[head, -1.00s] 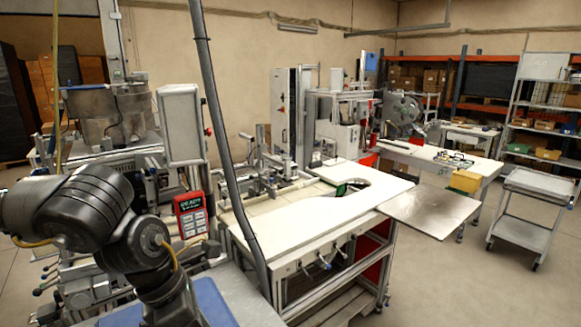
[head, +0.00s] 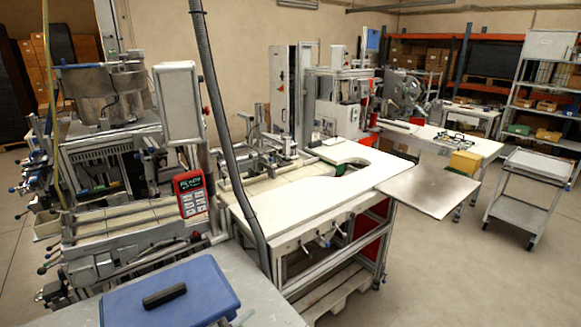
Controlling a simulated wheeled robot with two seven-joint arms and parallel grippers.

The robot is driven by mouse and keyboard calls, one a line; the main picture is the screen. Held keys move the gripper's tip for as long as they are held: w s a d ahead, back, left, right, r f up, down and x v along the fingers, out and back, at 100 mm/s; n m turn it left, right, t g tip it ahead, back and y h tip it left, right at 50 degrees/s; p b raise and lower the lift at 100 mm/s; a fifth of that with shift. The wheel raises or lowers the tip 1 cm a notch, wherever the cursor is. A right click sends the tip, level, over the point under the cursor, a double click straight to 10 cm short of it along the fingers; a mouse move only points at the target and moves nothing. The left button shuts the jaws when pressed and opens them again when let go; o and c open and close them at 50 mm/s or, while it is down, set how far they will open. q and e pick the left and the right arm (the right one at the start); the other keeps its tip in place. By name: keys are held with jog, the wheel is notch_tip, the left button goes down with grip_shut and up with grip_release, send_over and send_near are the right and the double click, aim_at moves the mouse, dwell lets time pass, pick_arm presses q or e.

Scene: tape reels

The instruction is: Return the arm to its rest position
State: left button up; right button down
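Neither of my arms nor grippers is in the head view now. A blue case or lid (head: 205,291) with a black handle (head: 164,296) lies on the grey table (head: 262,308) at the bottom left. No tape reel can be made out for certain on the near surfaces.
A white workbench (head: 300,213) with a curved cutout stands in the middle. A metal plate (head: 430,190) juts from its right side. A control panel (head: 190,193) and a grey hose (head: 232,150) rise at left. A cart (head: 528,190) stands right; the floor (head: 450,270) before it is clear.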

pick_arm(q)
jog(key=s+a+f+n+g+y, duration=0.75)
jog(key=s+a+f+n, duration=0.45)
jog(key=s+a+f, duration=0.65)
notch_tip(320, 180, down, 29)
jog(key=s+d+g+b, duration=0.2)
jog(key=b, duration=0.3)
jog(key=s+a+f+b, duration=0.1)
jog(key=s+f+b, duration=0.1)
jog(key=s+f, duration=0.6)
jog(key=s+a+f+g+b, duration=0.1)
jog(key=s+a+f+b, duration=0.1)
jog(key=s+f, duration=0.7)
notch_tip(320, 180, down, 6)
jog(key=shift+f+b, duration=0.15)
jog(key=shift+b, duration=0.35)
